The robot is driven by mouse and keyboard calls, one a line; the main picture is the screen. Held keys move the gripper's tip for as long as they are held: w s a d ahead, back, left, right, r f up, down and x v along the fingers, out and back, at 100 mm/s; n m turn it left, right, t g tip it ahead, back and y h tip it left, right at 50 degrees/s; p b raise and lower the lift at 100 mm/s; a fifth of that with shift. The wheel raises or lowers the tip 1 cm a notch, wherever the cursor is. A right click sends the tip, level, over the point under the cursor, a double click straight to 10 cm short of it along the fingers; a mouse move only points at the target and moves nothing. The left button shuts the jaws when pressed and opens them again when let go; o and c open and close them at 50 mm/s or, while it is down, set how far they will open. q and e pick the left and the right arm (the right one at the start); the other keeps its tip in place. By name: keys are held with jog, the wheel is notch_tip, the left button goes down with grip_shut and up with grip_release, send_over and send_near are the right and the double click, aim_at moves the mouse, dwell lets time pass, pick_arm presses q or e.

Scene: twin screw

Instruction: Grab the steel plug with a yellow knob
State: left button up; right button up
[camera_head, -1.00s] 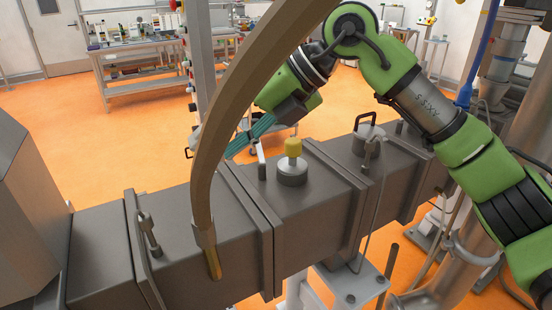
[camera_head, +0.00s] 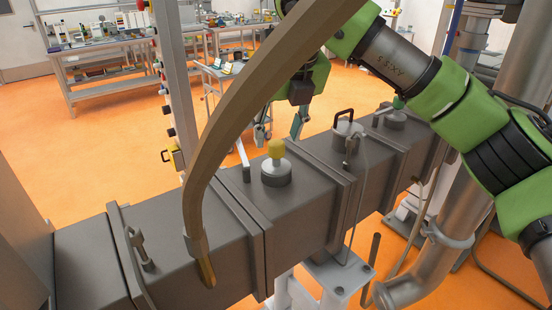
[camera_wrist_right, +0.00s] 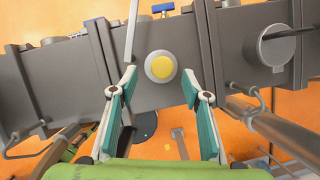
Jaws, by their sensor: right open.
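The steel plug (camera_head: 277,178) with a yellow knob (camera_head: 276,149) stands upright on top of the grey metal duct. In the right wrist view the yellow knob (camera_wrist_right: 160,67) and its round plug show from above, just beyond and between the fingertips. My right gripper (camera_head: 298,128) is behind the duct, to the right of the knob, with fingers pointing down. In the right wrist view the right gripper (camera_wrist_right: 159,75) has its teal fingers spread wide, with nothing between them. My left gripper is not in view.
The grey duct (camera_head: 205,215) runs across the foreground. A curved brown bar (camera_head: 232,110) crosses in front of it. A lidded port with a black handle (camera_head: 346,127) sits right of the plug. A thin upright lever (camera_head: 243,160) stands close left of the plug. Workbenches stand behind.

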aim_at(278, 143)
jog(key=p+x, duration=0.2)
jog(key=x, duration=0.3)
jog(key=shift+d+p, duration=0.2)
jog(key=shift+p, duration=0.15)
jog(key=shift+w+f, duration=0.15)
jog(key=shift+f, duration=0.1)
jog(key=shift+r, duration=0.1)
grip_shut()
